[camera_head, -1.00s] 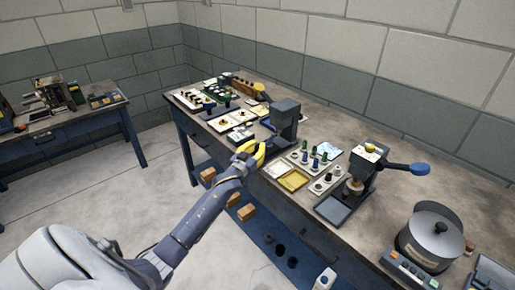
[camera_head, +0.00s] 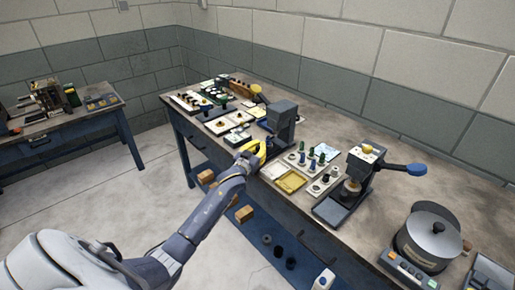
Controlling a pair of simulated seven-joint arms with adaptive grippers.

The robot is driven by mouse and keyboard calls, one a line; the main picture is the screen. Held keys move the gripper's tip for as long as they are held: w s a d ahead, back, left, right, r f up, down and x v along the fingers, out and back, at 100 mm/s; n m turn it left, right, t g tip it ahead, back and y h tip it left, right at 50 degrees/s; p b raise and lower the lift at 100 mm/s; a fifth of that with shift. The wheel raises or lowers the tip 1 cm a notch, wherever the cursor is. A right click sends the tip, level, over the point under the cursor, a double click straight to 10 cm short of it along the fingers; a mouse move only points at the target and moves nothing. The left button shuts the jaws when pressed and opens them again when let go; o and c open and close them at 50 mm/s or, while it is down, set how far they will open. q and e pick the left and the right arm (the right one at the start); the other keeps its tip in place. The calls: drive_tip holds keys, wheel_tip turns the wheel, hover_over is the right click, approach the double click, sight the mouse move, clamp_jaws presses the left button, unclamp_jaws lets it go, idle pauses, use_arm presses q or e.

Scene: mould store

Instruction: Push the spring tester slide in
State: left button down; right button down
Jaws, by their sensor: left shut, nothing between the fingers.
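A dark grey upright device (camera_head: 283,114), which I take to be the spring tester, stands near the bench's front edge. A bright yellow part (camera_head: 257,151) shows low at its front; I cannot tell whether it belongs to the slide or to something else. My left gripper (camera_head: 249,157) reaches in from the lower left, over the front edge, and is right at the yellow part. It is shut with nothing held; contact is too small to make out. The arm and gripper hide the slide's near side. My right gripper is not in view.
Right of the device are a yellow tray (camera_head: 291,182), a plate with green and blue pegs (camera_head: 312,160) and a press with a blue handle (camera_head: 362,172). A lidded pot (camera_head: 430,238) stands farther right. Small trays crowd the bench's far left end. The back right is clear.

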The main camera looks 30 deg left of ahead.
use_arm(q)
drive_tip(key=c, duration=2.1)
unclamp_jaws()
drive_tip(key=shift+w+d+r, duration=0.1)
drive_tip(key=shift+d+r, duration=0.25)
drive_tip(key=shift+r, duration=0.05)
drive_tip(key=o, duration=0.8)
drive_tip(key=shift+f, duration=0.1)
drive_tip(key=shift+a, duration=0.1)
drive_tip(key=shift+f, duration=0.1)
drive_tip(key=s, duration=0.8)
drive_tip(key=s+d, duration=0.1)
drive_tip(key=s, duration=0.3)
drive_tip(key=shift+o, duration=0.2)
